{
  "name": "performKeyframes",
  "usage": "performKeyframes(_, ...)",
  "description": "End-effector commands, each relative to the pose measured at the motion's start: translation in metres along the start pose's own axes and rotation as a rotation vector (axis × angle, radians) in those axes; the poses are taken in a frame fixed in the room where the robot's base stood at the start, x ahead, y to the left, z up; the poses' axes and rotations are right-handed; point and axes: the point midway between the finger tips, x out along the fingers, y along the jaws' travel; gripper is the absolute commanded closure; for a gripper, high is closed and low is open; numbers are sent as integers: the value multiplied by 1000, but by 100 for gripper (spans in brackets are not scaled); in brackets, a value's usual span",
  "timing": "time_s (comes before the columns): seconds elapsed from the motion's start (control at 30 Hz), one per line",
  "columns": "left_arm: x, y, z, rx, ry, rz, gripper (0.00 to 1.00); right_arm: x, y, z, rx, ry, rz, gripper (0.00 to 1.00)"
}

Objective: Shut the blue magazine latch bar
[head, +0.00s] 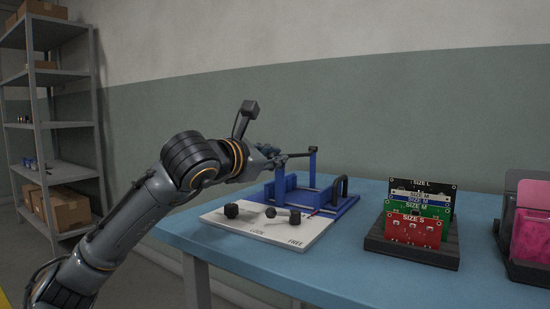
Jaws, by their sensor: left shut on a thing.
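The blue magazine (345,207) is an open frame with upright walls, standing on the blue table behind a white board. A tall thin blue post (312,165) rises from it. A thin dark bar (297,155), which looks like the latch bar, runs nearly level from my gripper to the top of this post. My left gripper (279,157) is above the magazine's left part, shut on the bar's near end. The arm's wrist partly hides the fingers, so the exact grip is hard to see. My right gripper is out of view.
The white board (265,234) carries dark knobs and a FREE label in front of the magazine. A dark rack (410,246) holds several coloured SIZE cards to the right. A dark holder with pink items (531,225) stands at the right edge. Grey shelves (55,125) stand far left.

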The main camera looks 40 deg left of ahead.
Motion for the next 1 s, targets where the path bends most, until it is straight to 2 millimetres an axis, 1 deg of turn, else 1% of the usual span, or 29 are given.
performKeyframes(0.03,-2,0,0,1,2,1,80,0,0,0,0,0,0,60)
performKeyframes(0.13,-1,1,0,1,1,1,59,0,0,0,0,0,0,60)
performKeyframes(0.17,-1,1,0,1,1,1,57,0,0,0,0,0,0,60)
performKeyframes(0.5,0,0,0,0,0,0,57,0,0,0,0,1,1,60)
performKeyframes(0.63,-6,1,0,1,-1,2,57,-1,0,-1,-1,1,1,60)
performKeyframes(0.77,-26,1,0,3,-1,4,57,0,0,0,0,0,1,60)
performKeyframes(1.0,-78,1,0,5,0,5,57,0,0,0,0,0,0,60)
